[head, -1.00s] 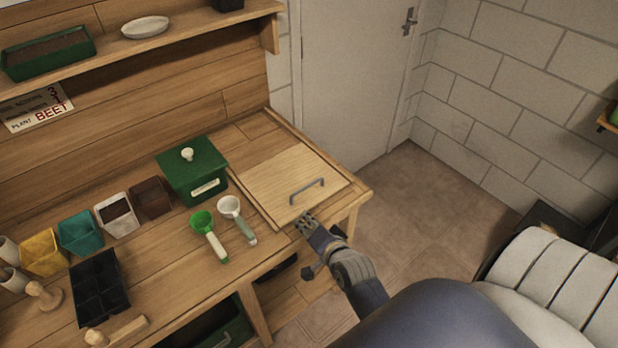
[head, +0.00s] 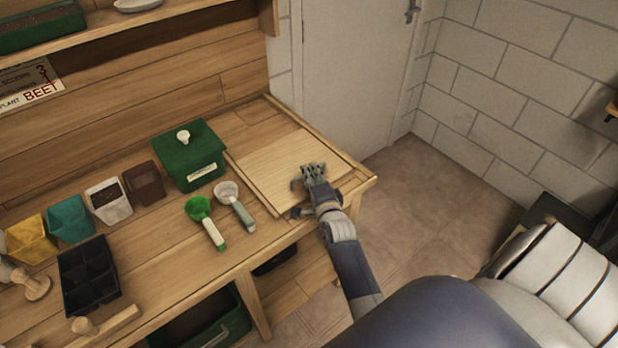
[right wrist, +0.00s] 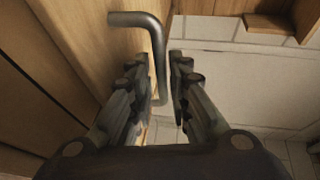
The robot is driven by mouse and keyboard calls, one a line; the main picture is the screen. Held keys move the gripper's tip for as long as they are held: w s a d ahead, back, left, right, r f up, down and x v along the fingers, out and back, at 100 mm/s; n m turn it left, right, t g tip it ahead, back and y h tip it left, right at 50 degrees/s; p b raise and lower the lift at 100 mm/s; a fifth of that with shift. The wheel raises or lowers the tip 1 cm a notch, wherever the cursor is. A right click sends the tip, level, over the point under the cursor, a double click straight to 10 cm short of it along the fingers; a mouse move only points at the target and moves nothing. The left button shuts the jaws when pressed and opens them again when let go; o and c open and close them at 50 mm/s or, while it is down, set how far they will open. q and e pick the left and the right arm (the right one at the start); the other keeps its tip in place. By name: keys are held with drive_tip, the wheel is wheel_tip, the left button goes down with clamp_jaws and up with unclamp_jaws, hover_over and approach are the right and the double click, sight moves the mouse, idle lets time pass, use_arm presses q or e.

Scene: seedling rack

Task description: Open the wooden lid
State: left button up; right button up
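The wooden lid (head: 270,160) is a pale panel lying flat and closed at the right end of the bench. My right gripper (head: 310,174) is over the lid's front right part and covers its grey handle in the head view. In the right wrist view, the bent metal handle (right wrist: 152,38) reaches down between the two fingers of the gripper (right wrist: 161,82). The fingers stand apart on either side of the handle with a gap showing, so the gripper is open. The pale wood of the lid (right wrist: 85,30) lies behind it. My left gripper is not in view.
A green lidded box (head: 190,160) stands left of the lid. A green scoop (head: 205,222) and a white scoop (head: 234,204) lie near the front edge. Several pots and a black cell tray (head: 88,275) are farther left. A door (head: 350,70) is behind the bench end.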

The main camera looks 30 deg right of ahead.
drive_tip(key=shift+b+x, duration=0.45)
drive_tip(key=shift+x, duration=0.55)
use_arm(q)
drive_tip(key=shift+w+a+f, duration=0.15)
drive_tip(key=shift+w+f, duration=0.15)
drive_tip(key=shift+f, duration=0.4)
use_arm(e)
clamp_jaws()
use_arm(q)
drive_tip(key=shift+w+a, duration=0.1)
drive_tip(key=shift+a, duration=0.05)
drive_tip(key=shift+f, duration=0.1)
use_arm(e)
drive_tip(key=shift+w+d, duration=0.1)
